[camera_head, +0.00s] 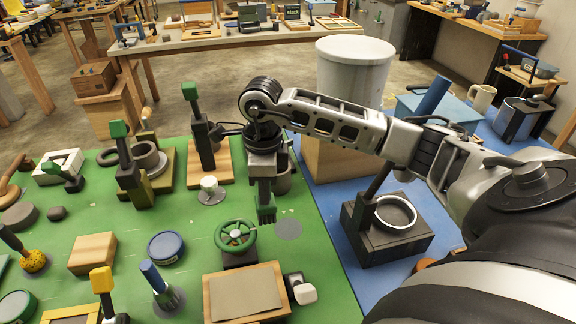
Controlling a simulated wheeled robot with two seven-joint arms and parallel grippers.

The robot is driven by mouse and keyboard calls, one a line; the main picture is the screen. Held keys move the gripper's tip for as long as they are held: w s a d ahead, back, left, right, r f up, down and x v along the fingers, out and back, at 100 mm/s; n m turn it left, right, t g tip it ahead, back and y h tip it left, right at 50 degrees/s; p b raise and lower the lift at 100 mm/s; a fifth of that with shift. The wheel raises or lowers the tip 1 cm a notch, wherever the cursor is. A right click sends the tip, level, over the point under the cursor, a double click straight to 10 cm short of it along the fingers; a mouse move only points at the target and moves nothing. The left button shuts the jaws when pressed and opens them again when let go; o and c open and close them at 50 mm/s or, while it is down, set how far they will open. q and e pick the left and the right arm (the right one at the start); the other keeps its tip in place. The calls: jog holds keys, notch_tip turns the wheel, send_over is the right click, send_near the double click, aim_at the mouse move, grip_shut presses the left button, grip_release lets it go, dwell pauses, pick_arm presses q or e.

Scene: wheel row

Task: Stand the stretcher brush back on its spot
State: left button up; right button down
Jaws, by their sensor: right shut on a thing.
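My right gripper (264,178) comes in from the right and points down over the green mat (190,225). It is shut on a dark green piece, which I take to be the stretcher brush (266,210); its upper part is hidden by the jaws. The brush hangs roughly upright, with its lower end close to a bare round grey spot (288,228) on the mat, a little left of it in the picture. I cannot tell whether it touches the mat. My left gripper is not in view.
A green handwheel (235,236) stands just in front of the brush. A wooden framed board (246,293) lies nearer. A black post on a wooden base (208,160) stands to the left. A white bucket (353,75) and a black box (388,235) are to the right.

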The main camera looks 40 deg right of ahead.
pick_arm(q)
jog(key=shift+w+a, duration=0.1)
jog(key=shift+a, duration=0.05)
pick_arm(e)
jog(key=d+f+m, duration=0.2)
jog(key=d+m, duration=0.4)
jog(key=m, duration=0.6)
jog(key=shift+d, duration=0.25)
pick_arm(q)
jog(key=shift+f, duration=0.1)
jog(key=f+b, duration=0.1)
jog(key=b, duration=0.1)
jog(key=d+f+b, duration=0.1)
jog(key=b, duration=0.1)
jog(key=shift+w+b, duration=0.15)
jog(key=shift+b, duration=0.25)
pick_arm(e)
notch_tip(320, 180, down, 6)
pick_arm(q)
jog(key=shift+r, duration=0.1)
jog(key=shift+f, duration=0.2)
